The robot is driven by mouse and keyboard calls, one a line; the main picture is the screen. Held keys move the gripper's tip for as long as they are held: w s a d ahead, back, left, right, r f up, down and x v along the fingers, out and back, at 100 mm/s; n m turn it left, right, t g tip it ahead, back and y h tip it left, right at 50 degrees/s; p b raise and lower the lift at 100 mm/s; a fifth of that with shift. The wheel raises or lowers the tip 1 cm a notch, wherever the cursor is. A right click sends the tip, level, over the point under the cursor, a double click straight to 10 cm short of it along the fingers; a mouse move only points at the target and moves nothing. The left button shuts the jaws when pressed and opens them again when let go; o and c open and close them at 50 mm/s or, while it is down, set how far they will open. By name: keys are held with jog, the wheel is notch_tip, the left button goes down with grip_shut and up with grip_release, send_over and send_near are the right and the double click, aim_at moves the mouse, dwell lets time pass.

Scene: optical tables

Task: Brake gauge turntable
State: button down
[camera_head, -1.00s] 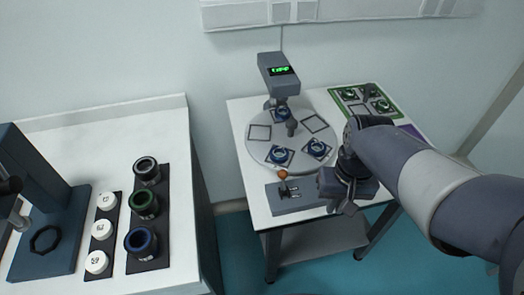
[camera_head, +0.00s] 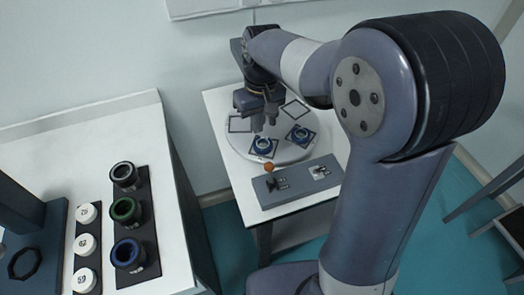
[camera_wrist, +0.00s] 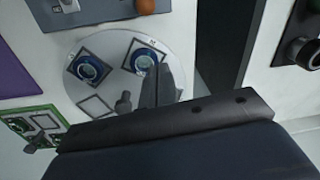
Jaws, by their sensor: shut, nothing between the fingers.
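The round light-grey turntable (camera_head: 232,143) stands on the small white table. Two blue-ringed gauges, a left one (camera_head: 263,146) and a right one (camera_head: 299,135), sit in square frames on its front part. Both gauges also show in the wrist view, one (camera_wrist: 143,58) by the fingers and one (camera_wrist: 88,68) farther left. My gripper (camera_head: 264,122) is over the turntable, pointing down, behind the left gauge. In the wrist view my gripper (camera_wrist: 160,72) has its fingers together and empty, overlapping the near gauge's edge; contact cannot be told. My arm hides the turntable's back and the display.
A grey block (camera_head: 295,183) with small levers and an orange ball (camera_head: 268,168) lie in front of the turntable. A dark post (camera_wrist: 123,103) stands on the disc near my fingers. A green board (camera_wrist: 35,118) is beside it. The left bench holds ringed cups (camera_head: 127,210).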

aim_at(270, 172)
jog(key=f, duration=1)
jog(key=shift+s+a+p, duration=0.15)
jog(key=shift+a+p, duration=0.15)
jog(key=shift+p, duration=0.05)
jog(key=s, duration=0.1)
jog(key=s+d+r, duration=0.1)
jog(key=s+p, duration=0.1)
jog(key=shift+s+d+r, duration=0.15)
jog(key=shift+d, duration=0.25)
jog(key=shift+b, duration=0.35)
